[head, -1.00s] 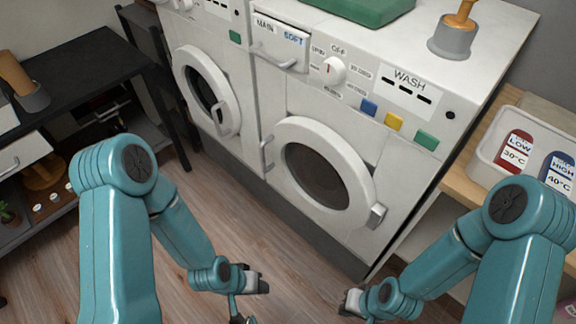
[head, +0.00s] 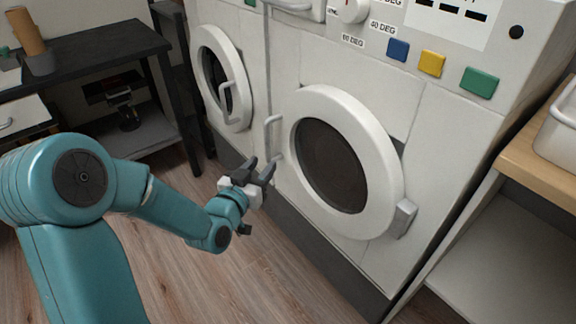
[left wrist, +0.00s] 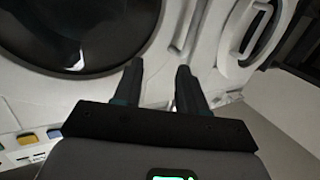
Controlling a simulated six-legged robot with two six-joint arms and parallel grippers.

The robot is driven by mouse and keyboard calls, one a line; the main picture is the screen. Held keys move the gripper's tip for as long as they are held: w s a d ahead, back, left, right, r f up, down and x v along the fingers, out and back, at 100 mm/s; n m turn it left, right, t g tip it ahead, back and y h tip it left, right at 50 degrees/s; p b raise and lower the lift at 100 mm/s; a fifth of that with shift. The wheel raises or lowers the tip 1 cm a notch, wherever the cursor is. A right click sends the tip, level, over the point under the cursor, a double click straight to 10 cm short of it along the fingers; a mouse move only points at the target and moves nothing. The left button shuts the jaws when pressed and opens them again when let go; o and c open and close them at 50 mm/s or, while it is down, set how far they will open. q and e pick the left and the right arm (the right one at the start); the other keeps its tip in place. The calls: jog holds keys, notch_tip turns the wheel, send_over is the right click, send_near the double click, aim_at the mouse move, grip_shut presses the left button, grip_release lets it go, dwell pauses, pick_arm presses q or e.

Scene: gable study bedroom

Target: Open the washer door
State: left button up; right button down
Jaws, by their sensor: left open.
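The washer (head: 455,135) is the white machine at the right in the head view. Its round door (head: 381,165) has a white ring around dark glass and looks shut. A pale bar handle (head: 269,135) stands at the door's left side, and a hinge block (head: 404,218) at its right. My left gripper (head: 260,168) is open and empty, just below and left of the handle; contact cannot be told. In the left wrist view, the open fingers (left wrist: 158,70) point towards the machine fronts, with the dark door glass (left wrist: 75,30) at upper left. My right gripper is out of view.
A second white machine with a round door (head: 242,100) stands to the left. Blue, yellow and green buttons (head: 479,82) sit above the washer door. A wooden-topped shelf (head: 540,160) is close at the right, a black table (head: 95,55) at the left. Floor in front is clear.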

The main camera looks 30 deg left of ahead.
aim_at(266, 139)
pick_arm(q)
jog(key=s+a+f+y+b, duration=0.1)
jog(key=a+f+y+b, duration=0.1)
jog(key=a+f+b, duration=0.3)
jog(key=shift+n+t, duration=0.3)
jog(key=shift+t, duration=0.1)
jog(key=w, duration=0.5)
jog(key=w+a+r+b, duration=0.1)
jog(key=w, duration=0.4)
jog(key=w+a+b, duration=0.1)
jog(key=w, duration=0.4)
jog(key=shift+w+a+r, duration=0.1)
jog(key=shift+w+r, duration=0.2)
jog(key=shift+w, duration=0.05)
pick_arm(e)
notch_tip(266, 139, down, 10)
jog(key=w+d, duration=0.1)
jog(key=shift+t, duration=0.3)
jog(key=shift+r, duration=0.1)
pick_arm(q)
grip_shut()
